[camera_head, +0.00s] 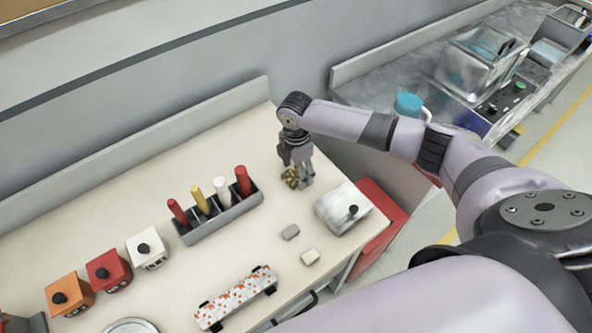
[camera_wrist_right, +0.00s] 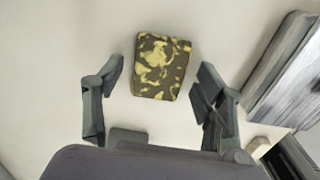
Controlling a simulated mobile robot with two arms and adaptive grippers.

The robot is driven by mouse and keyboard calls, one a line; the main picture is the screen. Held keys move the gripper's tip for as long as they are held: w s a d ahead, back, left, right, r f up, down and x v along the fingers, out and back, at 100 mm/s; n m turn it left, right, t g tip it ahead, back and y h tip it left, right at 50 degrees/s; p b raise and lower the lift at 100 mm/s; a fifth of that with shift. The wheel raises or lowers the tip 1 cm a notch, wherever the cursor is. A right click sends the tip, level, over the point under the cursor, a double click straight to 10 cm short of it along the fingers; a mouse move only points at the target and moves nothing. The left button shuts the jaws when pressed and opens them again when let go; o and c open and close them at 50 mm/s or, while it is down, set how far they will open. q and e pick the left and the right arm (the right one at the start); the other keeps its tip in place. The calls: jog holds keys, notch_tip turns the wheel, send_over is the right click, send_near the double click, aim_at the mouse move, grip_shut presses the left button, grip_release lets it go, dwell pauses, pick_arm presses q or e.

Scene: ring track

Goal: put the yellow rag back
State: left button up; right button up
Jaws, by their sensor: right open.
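The yellow rag is a small folded cloth with a dark and yellow blotched pattern. It lies flat on the cream table (camera_head: 235,285) near its back right part. In the head view the rag (camera_head: 289,178) is partly hidden by my right gripper (camera_head: 305,178). In the right wrist view the whole rag (camera_wrist_right: 161,66) shows between and slightly beyond the fingers. My right gripper (camera_wrist_right: 158,82) is open and empty above the table, with one finger to each side of the rag. My left gripper is not in view.
A grey rack (camera_head: 220,213) with coloured handles stands left. Knobbed boxes (camera_head: 108,270) stand at left.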

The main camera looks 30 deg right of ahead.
aim_at(296, 173)
notch_tip(296, 173, up, 12)
jog(key=b, duration=0.2)
jog(key=shift+f, duration=0.15)
